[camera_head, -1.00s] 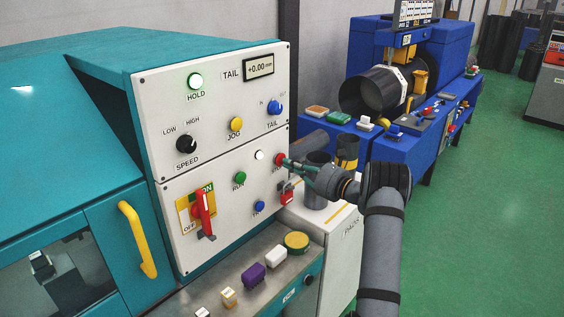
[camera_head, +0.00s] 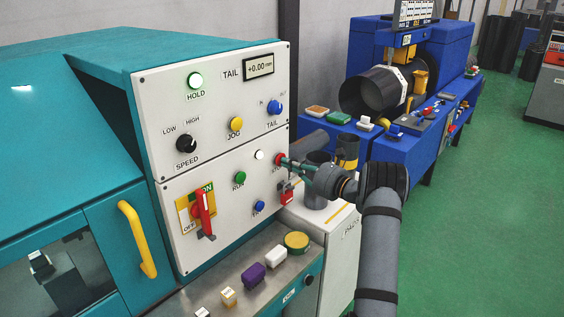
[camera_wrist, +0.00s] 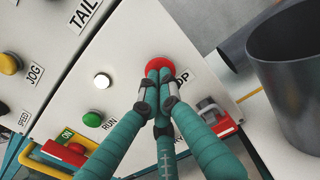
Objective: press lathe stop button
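The red stop button (camera_head: 279,159) sits at the right edge of the white lower panel of the teal lathe. In the wrist view the red button (camera_wrist: 158,63) shows beyond my fingertips, with part of its label visible to the right. My gripper (camera_head: 286,162) has its green fingers at the button. In the wrist view the fingers of my gripper (camera_wrist: 160,74) come together and their tips overlap the button's lower part. They appear to touch it; how far it is pressed I cannot tell. The gripper is shut and holds nothing.
The green run button (camera_wrist: 96,117) and a lit white lamp (camera_wrist: 102,81) are left of the stop button. A red padlock (camera_head: 286,196) hangs just below it. A grey cylinder (camera_wrist: 296,60) stands to the right. Several small objects lie on the ledge below.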

